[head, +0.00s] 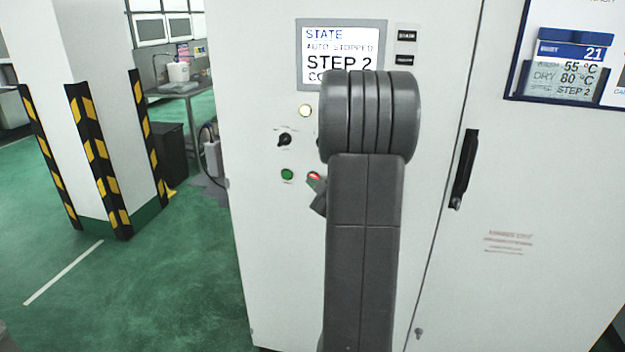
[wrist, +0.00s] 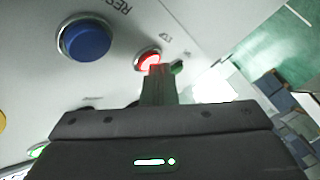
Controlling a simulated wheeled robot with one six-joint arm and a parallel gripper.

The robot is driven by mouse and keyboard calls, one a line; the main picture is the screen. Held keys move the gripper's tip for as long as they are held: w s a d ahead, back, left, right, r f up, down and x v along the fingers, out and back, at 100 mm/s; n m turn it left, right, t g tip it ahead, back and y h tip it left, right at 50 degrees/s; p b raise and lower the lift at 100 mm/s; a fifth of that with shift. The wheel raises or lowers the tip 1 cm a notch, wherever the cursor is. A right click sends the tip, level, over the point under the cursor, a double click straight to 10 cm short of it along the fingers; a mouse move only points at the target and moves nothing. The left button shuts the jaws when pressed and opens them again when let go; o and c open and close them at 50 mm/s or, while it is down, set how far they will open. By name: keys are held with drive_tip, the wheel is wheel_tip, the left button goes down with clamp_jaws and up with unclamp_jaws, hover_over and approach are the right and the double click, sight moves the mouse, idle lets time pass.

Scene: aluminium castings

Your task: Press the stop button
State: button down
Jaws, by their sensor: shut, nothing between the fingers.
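In the wrist view the red button (wrist: 148,60) glows red in a pale ring. My gripper (wrist: 160,75) is shut and empty, its narrow fingers reaching to the red button's lower edge and covering part of it. I cannot tell whether the tips touch it. In the head view my gripper (head: 319,196) shows only as a dark piece beside my arm, just below the button.
A green button (head: 287,175) sits left of the red one, with a black rotary switch (head: 284,140) above. A blue button (wrist: 87,40) is close by in the wrist view. The display (head: 340,50) reads "AUTO STOPPED, STEP 2".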

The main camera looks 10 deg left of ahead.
drive_tip(key=shift+s+b, duration=0.45)
drive_tip(key=shift+s, duration=0.3)
drive_tip(key=shift+s, duration=0.1)
drive_tip(key=s+b, duration=0.2)
drive_tip(key=s, duration=0.3)
drive_tip(key=shift+a, duration=0.1)
drive_tip(key=shift+w, duration=0.1)
idle(0.4)
drive_tip(key=shift+s+p, duration=0.95)
drive_tip(key=shift+s, duration=1.05)
